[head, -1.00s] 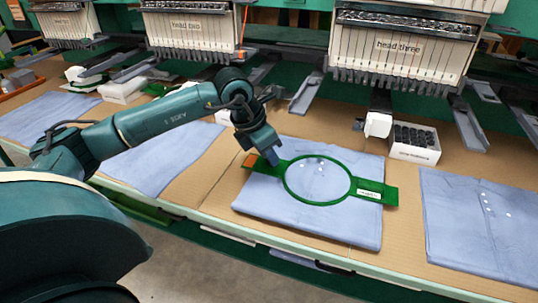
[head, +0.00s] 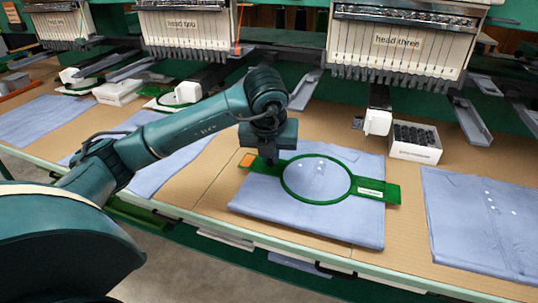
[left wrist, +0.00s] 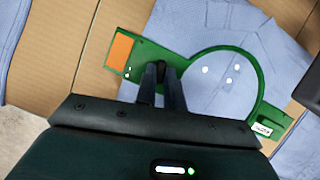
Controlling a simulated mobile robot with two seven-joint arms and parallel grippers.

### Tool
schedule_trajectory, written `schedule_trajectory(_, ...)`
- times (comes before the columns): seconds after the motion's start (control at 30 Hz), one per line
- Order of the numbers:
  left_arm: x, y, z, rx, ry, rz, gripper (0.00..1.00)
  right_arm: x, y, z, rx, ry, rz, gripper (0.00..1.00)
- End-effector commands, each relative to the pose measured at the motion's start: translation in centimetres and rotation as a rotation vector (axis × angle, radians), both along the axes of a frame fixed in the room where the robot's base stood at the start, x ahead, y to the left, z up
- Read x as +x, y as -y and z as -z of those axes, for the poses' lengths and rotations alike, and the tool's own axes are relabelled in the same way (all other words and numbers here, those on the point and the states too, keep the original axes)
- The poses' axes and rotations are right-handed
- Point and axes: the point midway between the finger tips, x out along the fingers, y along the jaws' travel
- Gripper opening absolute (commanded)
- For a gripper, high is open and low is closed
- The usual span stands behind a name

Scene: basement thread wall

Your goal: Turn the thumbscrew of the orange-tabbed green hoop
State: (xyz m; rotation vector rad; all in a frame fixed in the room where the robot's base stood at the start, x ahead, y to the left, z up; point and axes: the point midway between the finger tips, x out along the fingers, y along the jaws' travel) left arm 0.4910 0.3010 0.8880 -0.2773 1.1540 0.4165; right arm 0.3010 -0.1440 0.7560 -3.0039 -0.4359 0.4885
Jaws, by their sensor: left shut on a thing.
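The green hoop (head: 315,202) lies flat on a folded blue shirt (head: 300,225). Its orange tab (head: 248,160) is on its left arm and also shows in the left wrist view (left wrist: 121,51). A white label (head: 371,192) is on its right arm. My left gripper (head: 270,162) points down at the hoop's left arm, between the orange tab and the ring. In the left wrist view its fingers (left wrist: 161,72) are closed together on a small dark thumbscrew (left wrist: 160,68), mostly hidden between the fingertips.
A white box of dark spools (head: 415,142) stands behind the hoop to the right. Embroidery heads (head: 400,45) overhang the back of the table. More folded shirts (head: 480,220) lie on both sides. Bare cardboard (head: 200,195) is left of the hoop.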

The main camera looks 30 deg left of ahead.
Motion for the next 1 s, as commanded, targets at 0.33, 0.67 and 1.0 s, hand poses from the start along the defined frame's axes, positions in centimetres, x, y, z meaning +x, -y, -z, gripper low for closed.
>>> schedule_trajectory(0.33,0.19,0.26,-0.01,-0.001,0.000,-0.260,0.00,-0.34,0.16,0.05,-0.003,0.000,0.002,0.36)
schedule_trajectory(0.67,0.25,0.30,0.00,-0.002,-0.001,-0.378,0.00,-0.28,0.19,-0.07,-0.003,0.004,0.003,0.36)
schedule_trajectory(1.0,0.25,0.27,0.00,-0.001,-0.001,-0.399,0.00,-0.16,0.19,-0.01,-0.004,0.005,0.003,0.36)
